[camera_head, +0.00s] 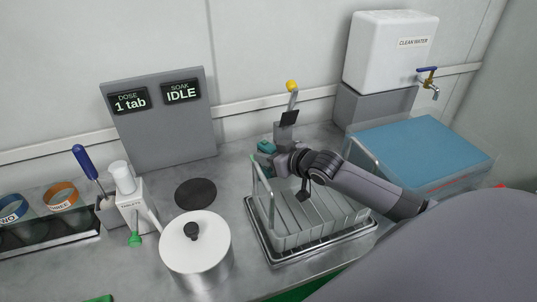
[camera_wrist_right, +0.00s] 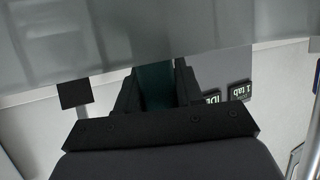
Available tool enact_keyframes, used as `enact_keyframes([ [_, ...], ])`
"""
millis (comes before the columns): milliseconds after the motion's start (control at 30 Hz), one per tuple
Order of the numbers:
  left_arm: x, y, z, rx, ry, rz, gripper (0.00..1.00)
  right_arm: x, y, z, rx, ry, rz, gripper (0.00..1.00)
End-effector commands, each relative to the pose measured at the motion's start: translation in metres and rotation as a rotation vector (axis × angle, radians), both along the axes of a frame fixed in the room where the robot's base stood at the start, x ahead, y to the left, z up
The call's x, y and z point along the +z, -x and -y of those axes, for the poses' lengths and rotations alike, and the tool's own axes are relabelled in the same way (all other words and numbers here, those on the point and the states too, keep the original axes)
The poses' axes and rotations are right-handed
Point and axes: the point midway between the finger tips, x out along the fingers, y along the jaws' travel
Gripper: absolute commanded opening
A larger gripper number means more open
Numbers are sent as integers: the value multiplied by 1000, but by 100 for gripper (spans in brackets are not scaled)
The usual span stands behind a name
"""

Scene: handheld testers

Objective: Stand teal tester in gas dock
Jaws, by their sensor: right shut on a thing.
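My right gripper (camera_head: 271,158) reaches in from the right over the back of the wire rack and is shut on the teal tester (camera_head: 265,146). Only a small teal part of the tester shows beside the fingers. In the wrist view the dark teal tester (camera_wrist_right: 155,86) stands between the two black fingers of the right gripper (camera_wrist_right: 155,92). A grey post with a dark plate (camera_head: 289,118) and a yellow ball on top stands just behind the gripper. I cannot tell whether it is the gas dock, or whether the tester touches it. My left gripper is not in view.
A wire rack (camera_head: 262,222) on a tray stands below my right arm. A lidded pot (camera_head: 196,262), a black disc (camera_head: 195,194) and a tablet dispenser (camera_head: 130,206) are to the left. A blue-topped box (camera_head: 420,152) and a clean water tank (camera_head: 388,50) are at right.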

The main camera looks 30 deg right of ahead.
Motion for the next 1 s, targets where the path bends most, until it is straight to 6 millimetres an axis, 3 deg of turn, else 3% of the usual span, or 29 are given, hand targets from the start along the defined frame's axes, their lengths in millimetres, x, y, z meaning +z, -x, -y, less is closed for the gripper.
enact_keyframes([
  [133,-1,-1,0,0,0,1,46,-2,0,0,0,0,2,0],
  [167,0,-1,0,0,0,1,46,-3,0,0,0,0,0,43],
  [200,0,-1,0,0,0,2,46,-2,0,0,0,0,0,56],
  [233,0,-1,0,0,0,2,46,-2,0,0,0,0,0,62],
  [633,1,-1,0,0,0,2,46,2,3,0,0,0,-1,62],
  [1000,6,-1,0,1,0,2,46,18,45,7,0,0,-3,62],
])
